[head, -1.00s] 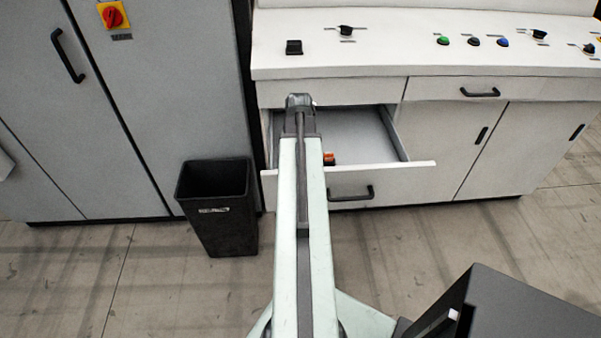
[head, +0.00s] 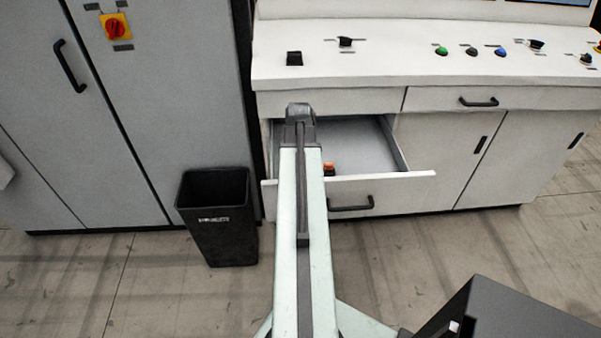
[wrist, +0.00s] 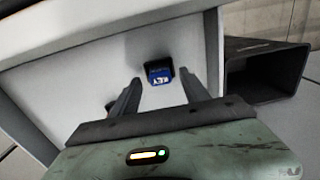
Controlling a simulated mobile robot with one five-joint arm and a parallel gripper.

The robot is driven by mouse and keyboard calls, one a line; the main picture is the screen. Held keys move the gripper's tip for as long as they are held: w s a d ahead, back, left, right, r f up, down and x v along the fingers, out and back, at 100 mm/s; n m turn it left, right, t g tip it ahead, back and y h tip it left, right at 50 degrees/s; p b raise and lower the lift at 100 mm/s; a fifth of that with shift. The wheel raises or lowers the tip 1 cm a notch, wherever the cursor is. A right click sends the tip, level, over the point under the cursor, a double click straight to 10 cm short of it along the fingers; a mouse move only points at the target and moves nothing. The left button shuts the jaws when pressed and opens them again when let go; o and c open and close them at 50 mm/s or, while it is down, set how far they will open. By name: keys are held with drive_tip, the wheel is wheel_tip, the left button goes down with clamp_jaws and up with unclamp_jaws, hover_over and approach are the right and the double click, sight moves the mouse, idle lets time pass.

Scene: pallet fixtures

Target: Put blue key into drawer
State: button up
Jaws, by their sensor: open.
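The drawer (head: 400,178) under the left part of the white console is pulled open. The blue key (wrist: 159,77), a small blue tag marked KEY with a black part, shows in the wrist view. It appears to be inside the drawer, over its pale floor (wrist: 75,85). My gripper (wrist: 163,88) is open, its two dark fingers apart, with the key between or just beyond the fingertips. I cannot tell whether the key touches a finger. In the head view my arm reaches over the drawer front and hides the key and the fingers.
A small orange-red object (head: 329,168) lies in the drawer beside my arm. A black bin (head: 217,222) stands on the floor left of the drawer; it also shows in the wrist view (wrist: 265,72). A grey cabinet (head: 150,130) stands behind the bin. The console top carries buttons and switches.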

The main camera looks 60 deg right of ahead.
wheel_tip(320, 180, up, 10)
drive_tip(key=p, duration=0.8)
drive_tip(key=shift+p, duration=0.3)
drive_tip(key=shift+f, duration=0.1)
drive_tip(key=w+a+n, duration=0.3)
drive_tip(key=w+a, duration=0.4)
drive_tip(key=a, duration=0.4)
drive_tip(key=w+a+n, duration=0.2)
drive_tip(key=w+a, duration=0.5)
drive_tip(key=a, duration=0.4)
drive_tip(key=w+a+n, duration=0.3)
drive_tip(key=w+a, duration=0.4)
drive_tip(key=a, duration=0.5)
drive_tip(key=a+n, duration=0.3)
drive_tip(key=a, duration=1.1)
drive_tip(key=shift+w+a, duration=0.4)
